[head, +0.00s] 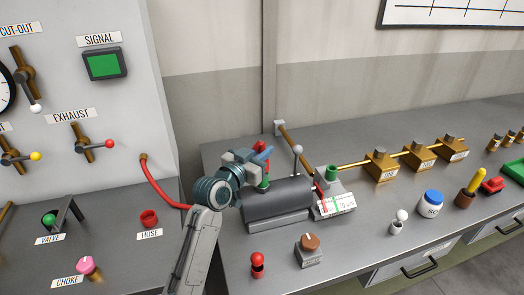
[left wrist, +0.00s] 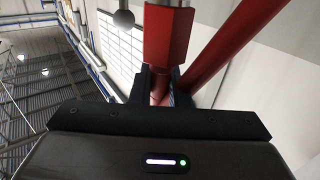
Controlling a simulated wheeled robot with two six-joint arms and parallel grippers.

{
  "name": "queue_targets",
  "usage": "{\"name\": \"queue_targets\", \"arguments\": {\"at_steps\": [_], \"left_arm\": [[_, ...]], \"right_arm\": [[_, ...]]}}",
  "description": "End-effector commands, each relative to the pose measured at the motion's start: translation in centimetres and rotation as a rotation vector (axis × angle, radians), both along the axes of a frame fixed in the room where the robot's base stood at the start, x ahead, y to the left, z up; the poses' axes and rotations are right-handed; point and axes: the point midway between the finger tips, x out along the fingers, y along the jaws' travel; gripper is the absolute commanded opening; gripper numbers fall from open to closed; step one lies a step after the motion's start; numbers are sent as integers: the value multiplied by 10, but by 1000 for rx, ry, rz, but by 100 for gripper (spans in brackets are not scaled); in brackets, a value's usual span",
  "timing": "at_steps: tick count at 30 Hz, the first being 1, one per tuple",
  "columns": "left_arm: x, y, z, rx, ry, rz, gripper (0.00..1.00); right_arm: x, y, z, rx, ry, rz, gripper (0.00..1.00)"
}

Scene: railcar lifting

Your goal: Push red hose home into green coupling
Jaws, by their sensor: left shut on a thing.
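The red hose (head: 165,194) comes out of a brass fitting on the panel and runs behind my left arm. My left gripper (head: 262,157) is over the grey cylinder and shut on the hose end. In the left wrist view the fingers close around the hose (left wrist: 160,90), just behind its red end fitting (left wrist: 167,45); a silver part shows beyond the fitting. A green coupling (head: 263,183) shows just below the gripper, on top of the cylinder. The gripper partly hides this spot, so I cannot tell how far the fitting is in. My right gripper is not in view.
The grey cylinder (head: 278,203) has a ball-topped lever (head: 298,160) behind it. A second green fitting (head: 332,172) stands on the gauge block to its right. A red knob (head: 257,262) and a brown knob (head: 310,243) stand in front. A red holder (head: 149,218) marked HOSE is at left.

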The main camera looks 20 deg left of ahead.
Motion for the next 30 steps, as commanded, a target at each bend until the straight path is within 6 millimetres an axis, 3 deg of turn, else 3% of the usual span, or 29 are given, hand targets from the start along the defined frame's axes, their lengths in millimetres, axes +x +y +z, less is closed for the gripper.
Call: {"name": "queue_targets", "arguments": {"at_steps": [5,6,9,20,30], "left_arm": [[0,0,-5,0,-1,0,0],[0,0,-4,0,-1,0,23],[0,0,-4,0,-1,0,41],[-5,2,-6,0,0,0,41],[-65,22,-8,6,-1,1,41]], "right_arm": [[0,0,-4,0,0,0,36],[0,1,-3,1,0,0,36],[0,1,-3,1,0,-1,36],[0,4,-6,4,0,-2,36],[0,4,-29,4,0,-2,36]]}}
